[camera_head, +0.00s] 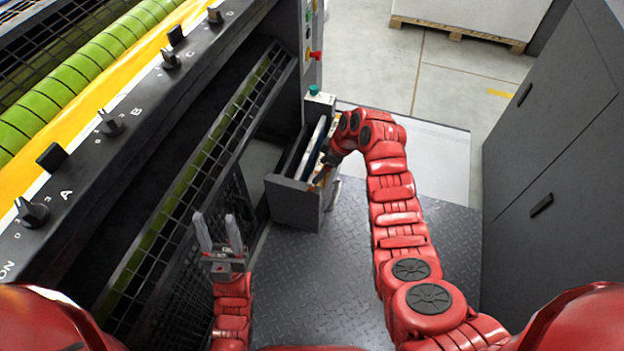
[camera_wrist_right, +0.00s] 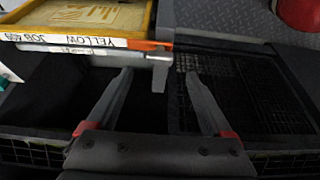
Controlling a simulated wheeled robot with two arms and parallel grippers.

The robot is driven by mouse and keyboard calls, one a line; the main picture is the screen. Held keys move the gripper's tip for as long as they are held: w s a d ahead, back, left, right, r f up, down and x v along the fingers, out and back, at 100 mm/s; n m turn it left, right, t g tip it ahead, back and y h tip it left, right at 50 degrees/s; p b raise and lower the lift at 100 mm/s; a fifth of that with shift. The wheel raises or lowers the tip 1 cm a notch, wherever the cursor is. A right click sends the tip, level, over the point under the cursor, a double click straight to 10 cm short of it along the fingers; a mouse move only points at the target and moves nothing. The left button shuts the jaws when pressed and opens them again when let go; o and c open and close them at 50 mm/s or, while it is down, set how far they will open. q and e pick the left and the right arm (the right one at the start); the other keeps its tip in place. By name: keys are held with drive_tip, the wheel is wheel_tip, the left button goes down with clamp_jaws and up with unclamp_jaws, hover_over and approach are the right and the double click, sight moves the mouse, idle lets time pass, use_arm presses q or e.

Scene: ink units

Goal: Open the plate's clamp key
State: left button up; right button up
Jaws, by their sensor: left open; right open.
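In the right wrist view a yellow plate (camera_wrist_right: 140,18) has a white label strip reading "YELLOW JOB 409" (camera_wrist_right: 75,40). An orange piece (camera_wrist_right: 150,45) and a light grey bar with a downturned tab (camera_wrist_right: 159,76), which looks like the clamp key, run along its edge. My right gripper (camera_wrist_right: 158,78) is open; its fingers lie on either side of the tab in the picture, and contact cannot be told. In the head view my right gripper (camera_head: 322,176) is at the dark rack (camera_head: 293,207), partly hidden by my arm. My left gripper (camera_head: 219,222) is open and empty, beside the press grating.
The press console (camera_head: 100,140) with knobs and a mesh guard (camera_head: 190,190) fills the left. A grey cabinet (camera_head: 560,150) stands at the right. Treadplate floor (camera_head: 325,280) lies between them. A pallet (camera_head: 455,28) stands at the back.

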sight(312, 178)
drive_tip(key=b+x, duration=0.1)
drive_tip(key=x, duration=0.4)
drive_tip(key=shift+f, duration=0.25)
drive_tip(key=shift+w+a+f, duration=0.15)
drive_tip(key=shift+a+f, duration=0.05)
drive_tip(key=shift+f, duration=0.1)
drive_tip(key=shift+b+x, duration=0.35)
drive_tip(key=shift+x, duration=0.45)
clamp_jaws()
